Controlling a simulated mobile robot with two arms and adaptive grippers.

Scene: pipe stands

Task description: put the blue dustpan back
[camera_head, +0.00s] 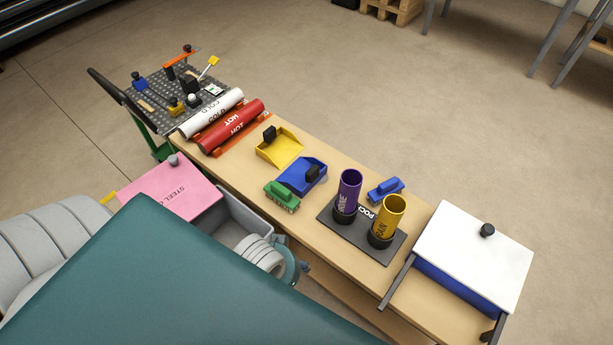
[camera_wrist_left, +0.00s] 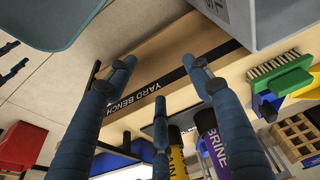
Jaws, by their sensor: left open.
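The blue dustpan (camera_head: 297,180), with a black grip, lies on the wooden bench. It is between the yellow dustpan (camera_head: 279,152) and the green brush (camera_head: 282,196), which sits close at its near side. In the left wrist view the green brush (camera_wrist_left: 283,82) is at the right, with a blue part beside it that may be the dustpan. My left gripper (camera_wrist_left: 158,66) is open and empty, its fingers spread before the bench's front edge. In the head view the gripper (camera_head: 300,268) is mostly hidden, low beside the bench and away from the dustpan. My right gripper is not in view.
A purple pipe (camera_head: 349,190) and a yellow pipe (camera_head: 388,217) stand upright on a dark base. A blue brush (camera_head: 386,190) lies behind them. A white-lidded box (camera_head: 474,256) is at the right. A grey bin (camera_head: 235,225) adjoins the front edge. Red and white pipes lie farther left.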

